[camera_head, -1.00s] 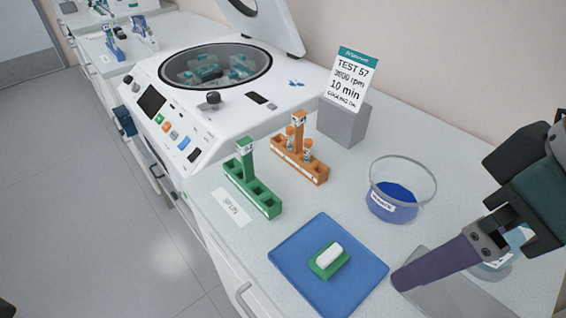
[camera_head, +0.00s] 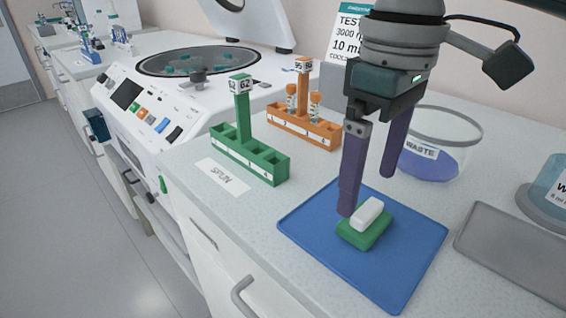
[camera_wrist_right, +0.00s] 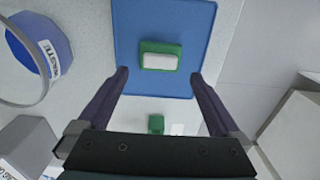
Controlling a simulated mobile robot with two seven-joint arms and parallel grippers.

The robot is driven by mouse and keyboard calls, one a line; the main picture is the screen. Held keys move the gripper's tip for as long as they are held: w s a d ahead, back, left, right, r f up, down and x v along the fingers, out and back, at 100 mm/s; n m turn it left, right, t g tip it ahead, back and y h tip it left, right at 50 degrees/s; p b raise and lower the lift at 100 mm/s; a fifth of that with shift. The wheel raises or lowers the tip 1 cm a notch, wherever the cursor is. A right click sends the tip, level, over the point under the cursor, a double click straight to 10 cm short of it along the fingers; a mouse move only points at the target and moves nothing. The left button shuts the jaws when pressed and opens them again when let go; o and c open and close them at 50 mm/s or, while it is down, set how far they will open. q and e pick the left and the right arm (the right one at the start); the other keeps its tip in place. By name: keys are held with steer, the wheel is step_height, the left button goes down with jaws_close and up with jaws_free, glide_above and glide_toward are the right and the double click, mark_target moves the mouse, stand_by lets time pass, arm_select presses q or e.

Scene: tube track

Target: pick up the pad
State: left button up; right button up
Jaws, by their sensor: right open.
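The pad (camera_head: 367,215), a white block on a green base (camera_head: 364,236), lies on the blue mat (camera_head: 395,279). In the right wrist view the white block (camera_wrist_right: 159,61) and its green base lie near the top middle, just beyond the fingertips. My right gripper (camera_head: 367,194) is open and empty, pointing down over the mat's far side. One fingertip shows close to the pad in the head view; whether it touches cannot be told. My left gripper is in no view.
A green rack (camera_head: 262,163) stands left of the mat beside a SPUN label (camera_head: 222,176). An orange rack (camera_head: 318,135) with tubes is behind it. A waste bowl (camera_head: 437,160) stands behind the mat on the right. A grey tray (camera_head: 515,252) lies to the right.

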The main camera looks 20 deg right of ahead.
mark_target(369, 208)
steer(key=f, duration=0.5)
steer(key=shift+s+d+f+b, duration=0.15)
steer(key=shift+s+f+b, duration=0.05)
steer(key=shift+s+b, duration=0.15)
steer(key=shift+w, duration=0.1)
steer(key=shift+c, duration=0.2)
steer(key=c, duration=1.1)
steer(key=shift+r, duration=0.1)
